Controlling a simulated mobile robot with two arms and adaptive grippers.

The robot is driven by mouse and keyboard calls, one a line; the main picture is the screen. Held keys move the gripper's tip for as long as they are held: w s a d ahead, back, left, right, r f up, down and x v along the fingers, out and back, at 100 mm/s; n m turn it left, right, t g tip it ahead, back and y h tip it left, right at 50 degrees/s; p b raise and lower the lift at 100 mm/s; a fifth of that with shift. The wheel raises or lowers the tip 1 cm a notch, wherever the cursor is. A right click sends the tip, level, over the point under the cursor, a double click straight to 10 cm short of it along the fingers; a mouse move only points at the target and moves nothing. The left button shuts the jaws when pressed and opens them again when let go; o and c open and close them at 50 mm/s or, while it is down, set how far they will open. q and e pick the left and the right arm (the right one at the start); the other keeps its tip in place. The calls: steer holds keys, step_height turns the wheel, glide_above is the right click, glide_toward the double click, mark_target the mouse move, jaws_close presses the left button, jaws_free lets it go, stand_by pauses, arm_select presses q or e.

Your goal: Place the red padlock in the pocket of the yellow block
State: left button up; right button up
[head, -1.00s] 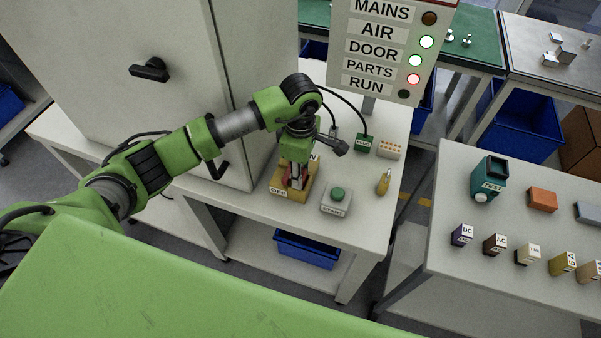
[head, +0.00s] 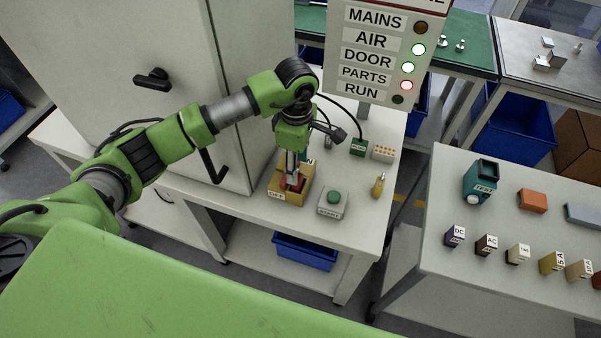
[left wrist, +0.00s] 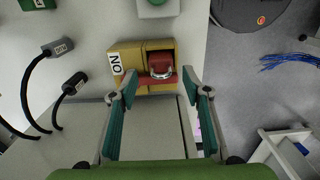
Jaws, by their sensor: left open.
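The yellow block (head: 274,190) stands on the white table in the head view and also shows in the left wrist view (left wrist: 126,78), with an ON label at one end. The red padlock (left wrist: 160,66) shows at the block's pocket, its metal shackle up toward the camera. A red bar lies beside it. I cannot tell how deep the padlock sits. My left gripper (head: 291,178) is above the block, pointing down. Its two fingers (left wrist: 158,80) are spread apart on either side of the red parts with nothing held between them. My right gripper is not in view.
A grey box with a green button (head: 333,199) stands right of the block. A grey cabinet (head: 200,70) rises to the left, and a sign panel (head: 375,55) stands behind.

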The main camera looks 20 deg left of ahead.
arm_select(q)
steer(key=r, duration=0.2)
steer(key=r+p, duration=0.1)
steer(key=r, duration=0.2)
steer(key=shift+s+r+p, duration=0.2)
steer(key=shift+r+p, duration=0.1)
steer(key=shift+w+r, duration=0.15)
steer(key=shift+r, duration=0.35)
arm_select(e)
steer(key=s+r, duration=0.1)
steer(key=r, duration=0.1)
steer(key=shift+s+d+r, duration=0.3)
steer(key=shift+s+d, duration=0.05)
arm_select(q)
steer(key=shift+d, duration=0.15)
